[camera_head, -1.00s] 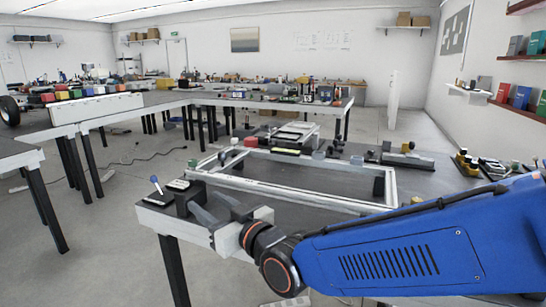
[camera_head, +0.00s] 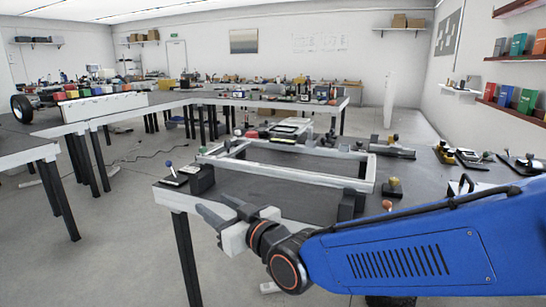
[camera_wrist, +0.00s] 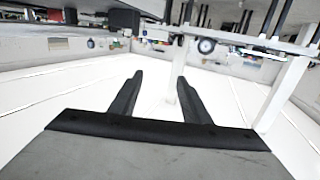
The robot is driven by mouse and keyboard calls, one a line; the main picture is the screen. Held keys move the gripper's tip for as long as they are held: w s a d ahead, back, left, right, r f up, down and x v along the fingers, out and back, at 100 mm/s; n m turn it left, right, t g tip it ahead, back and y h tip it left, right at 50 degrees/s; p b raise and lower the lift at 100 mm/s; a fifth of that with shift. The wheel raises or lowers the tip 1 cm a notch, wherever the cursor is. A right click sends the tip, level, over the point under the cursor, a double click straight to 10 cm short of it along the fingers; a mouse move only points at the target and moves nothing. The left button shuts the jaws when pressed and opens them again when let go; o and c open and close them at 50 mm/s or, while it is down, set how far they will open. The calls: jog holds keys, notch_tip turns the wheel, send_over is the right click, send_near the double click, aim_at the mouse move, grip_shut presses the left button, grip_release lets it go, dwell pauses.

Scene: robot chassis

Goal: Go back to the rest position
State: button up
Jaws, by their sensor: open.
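My gripper (camera_head: 222,212) is at the end of my blue arm in the head view, at the near left part of the grey worktable (camera_head: 285,202). In that picture it overlaps the table's front edge. I cannot tell its height above the table from this view. In the wrist view, the two dark fingers of my gripper (camera_wrist: 158,95) stand apart with nothing between them.
A light rectangular frame (camera_head: 290,173) lies on the worktable. A black block (camera_head: 200,179) and a blue-knobbed part (camera_head: 171,175) sit at its left corner. More benches with parts stand behind. Open floor (camera_head: 120,245) lies to the left.

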jog(key=s+d+f+m+g+h, duration=0.15)
jog(key=d+f+h, duration=0.25)
jog(key=d, duration=0.9)
jog(key=w+d+f+m+g+h, duration=0.1)
jog(key=d+f+m+h, duration=0.25)
jog(key=d, duration=0.95)
jog(key=s+d+f+m+g+h, duration=0.2)
jog(key=s+d+f, duration=0.1)
jog(key=s+d, duration=0.5)
jog(key=s+d+f+m+g+h, duration=0.1)
jog(key=s+d+f+g+h, duration=0.1)
jog(key=s+d, duration=0.6)
notch_tip(320, 180, down, 2)
jog(key=shift+s+f+m+g+h, duration=0.1)
jog(key=shift+s+m+g+h, duration=0.3)
jog(key=shift+s+g, duration=0.35)
jog(key=shift+c, duration=0.6)
